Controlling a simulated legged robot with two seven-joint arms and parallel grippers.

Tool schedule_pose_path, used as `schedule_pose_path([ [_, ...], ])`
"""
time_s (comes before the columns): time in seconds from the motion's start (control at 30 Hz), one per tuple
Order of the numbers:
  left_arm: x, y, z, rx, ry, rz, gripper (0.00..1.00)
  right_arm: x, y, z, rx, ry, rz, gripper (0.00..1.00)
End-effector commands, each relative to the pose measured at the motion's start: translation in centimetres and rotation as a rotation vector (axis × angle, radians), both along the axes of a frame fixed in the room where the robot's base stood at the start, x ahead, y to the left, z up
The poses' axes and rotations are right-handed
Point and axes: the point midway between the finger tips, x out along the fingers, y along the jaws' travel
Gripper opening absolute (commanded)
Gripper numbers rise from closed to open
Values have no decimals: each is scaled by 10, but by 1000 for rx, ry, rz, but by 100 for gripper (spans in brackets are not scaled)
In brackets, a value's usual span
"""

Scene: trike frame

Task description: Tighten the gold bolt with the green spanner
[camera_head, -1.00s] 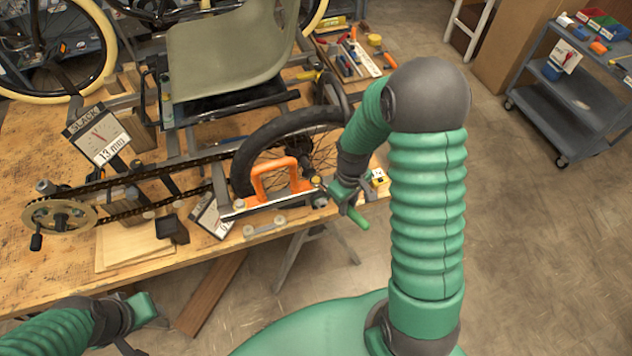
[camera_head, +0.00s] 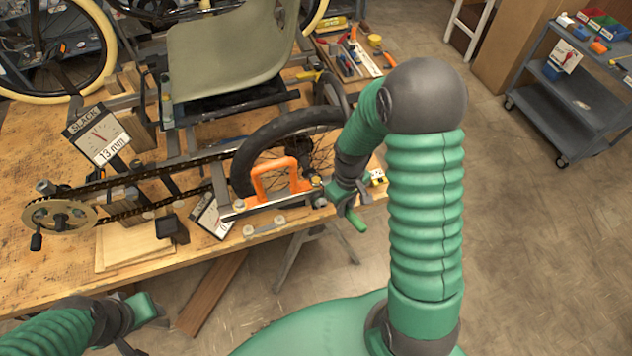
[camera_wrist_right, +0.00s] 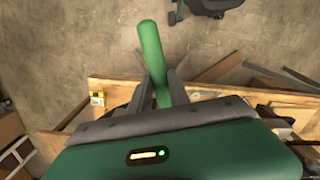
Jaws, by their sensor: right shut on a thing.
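The green spanner (camera_head: 356,221) is in my right gripper (camera_head: 346,206), and its handle sticks out toward the lower right. In the right wrist view its green handle (camera_wrist_right: 152,50) stands up between the fingers (camera_wrist_right: 165,85). The gold bolt (camera_head: 316,181) shows as a small gold spot at the wheel's axle end, just left of my right gripper. The spanner's head is hidden by the gripper, so I cannot tell whether it sits on the bolt. My left gripper (camera_head: 146,309) is low at the left, away from the bench; its finger gap is unclear.
A chain runs left to a chainring (camera_head: 58,216). A grey cart (camera_head: 570,105) stands at the right.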

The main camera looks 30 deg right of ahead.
Motion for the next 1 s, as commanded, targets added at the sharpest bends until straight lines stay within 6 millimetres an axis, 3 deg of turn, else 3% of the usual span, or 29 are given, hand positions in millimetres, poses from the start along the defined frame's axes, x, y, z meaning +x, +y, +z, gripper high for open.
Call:
schedule_pose_path([
  [1.0, 0, 0, 0, 0, 0, 0, 36, 4, 41, 0, 0, -2, -314, 0],
])
